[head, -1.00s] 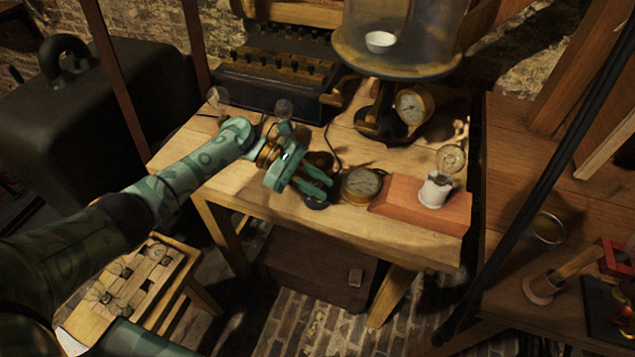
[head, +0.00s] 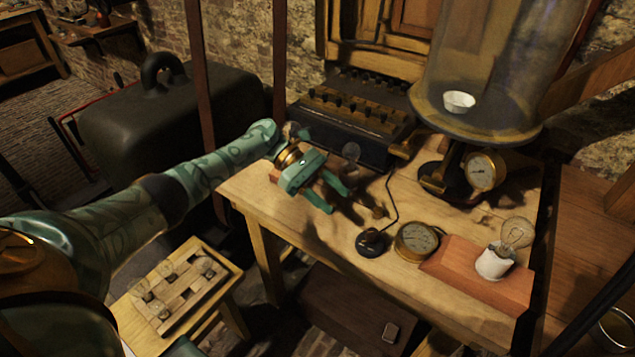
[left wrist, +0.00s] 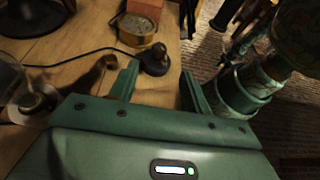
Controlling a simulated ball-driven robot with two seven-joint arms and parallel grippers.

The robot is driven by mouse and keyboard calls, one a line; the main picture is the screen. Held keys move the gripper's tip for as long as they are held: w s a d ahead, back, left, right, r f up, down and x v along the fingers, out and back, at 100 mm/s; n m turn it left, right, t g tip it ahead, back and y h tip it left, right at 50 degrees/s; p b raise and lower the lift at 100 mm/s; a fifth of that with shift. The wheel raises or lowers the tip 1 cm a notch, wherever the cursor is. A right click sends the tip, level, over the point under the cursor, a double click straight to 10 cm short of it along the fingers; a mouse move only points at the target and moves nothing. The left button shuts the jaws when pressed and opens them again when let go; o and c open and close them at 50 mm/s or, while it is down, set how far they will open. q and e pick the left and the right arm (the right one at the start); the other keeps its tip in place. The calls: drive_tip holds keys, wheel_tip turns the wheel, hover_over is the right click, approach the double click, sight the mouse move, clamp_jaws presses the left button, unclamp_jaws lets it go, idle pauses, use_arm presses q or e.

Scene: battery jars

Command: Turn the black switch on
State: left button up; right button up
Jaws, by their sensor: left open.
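The black switch (head: 373,244) is a small round black base with a knob, standing on the wooden table, with a thin dark wire running from it. It also shows in the left wrist view (left wrist: 154,62), just beyond the fingertips and roughly between them. My left gripper (head: 339,200) is green, open and empty, up and left of the switch in the head view and apart from it. Its two fingers show in the left wrist view (left wrist: 158,72). The exact lever position is too small to tell. My right gripper is not in view.
Beside the switch are a brass gauge (head: 416,240) and a bulb (head: 516,234) in a white socket on a reddish wooden block (head: 470,276). A glass bell jar (head: 500,60) stands behind on the right. A dark box with knobs (head: 350,118) stands at the back.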

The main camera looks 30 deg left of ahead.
use_arm(q)
drive_tip(key=v, duration=0.4)
drive_tip(key=shift+a, duration=0.15)
idle(0.4)
